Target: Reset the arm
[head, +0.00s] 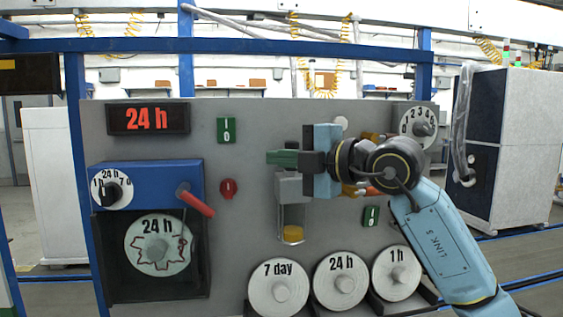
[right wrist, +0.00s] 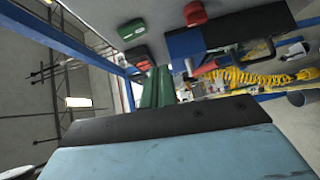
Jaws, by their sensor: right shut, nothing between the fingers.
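My right arm (head: 440,245) comes in from the lower right of the head view and bends at the wrist in front of the grey panel. Its right gripper (head: 280,158) points left, with its green fingers together and nothing between them. In the right wrist view the green fingers (right wrist: 155,87) also lie side by side. The gripper is in front of the panel's middle; its exact gap to the panel cannot be told. The wrist hides part of the panel's right side. My left gripper is not in view.
The grey panel (head: 250,230) carries a red "24 h" display (head: 148,119), a blue box (head: 150,180) with a red-handled lever (head: 197,203), and a dial at upper right (head: 417,122). Discs labelled 7 day (head: 278,272), 24 h (head: 340,264) and 1 h (head: 396,257) line the bottom.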

